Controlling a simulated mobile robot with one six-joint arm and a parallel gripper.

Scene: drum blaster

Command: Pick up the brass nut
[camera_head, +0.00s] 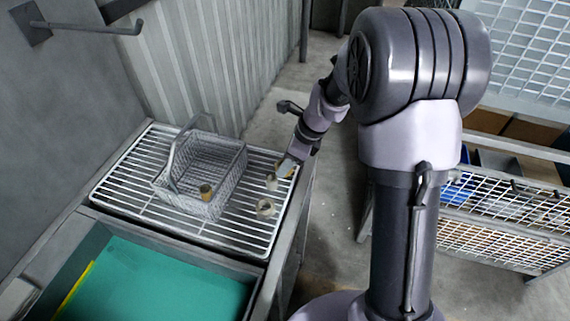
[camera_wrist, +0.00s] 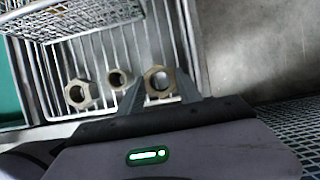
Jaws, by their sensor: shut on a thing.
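My gripper (camera_wrist: 160,88) is shut on a brass nut (camera_wrist: 150,76), which sits between the two fingers in the wrist view. The nut is hexagonal with an open hole. In the head view my gripper (camera_head: 287,167) is at the right edge of the wire rack, and the held nut is mostly hidden there. I cannot tell whether it touches the rack. Two similar dull nuts stand on the rack left of the gripper in the wrist view: a nearer one (camera_wrist: 69,92) and a smaller-looking one (camera_wrist: 112,74).
A wire basket (camera_head: 175,190) with a raised handle stands on the white wire rack (camera_head: 130,205), with a small brass-coloured piece (camera_head: 206,190) inside. A teal-bottomed drawer or bin (camera_head: 160,285) is in front. A wall hook (camera_head: 90,26) juts out at upper left. Mesh shelving (camera_head: 500,210) stands at right.

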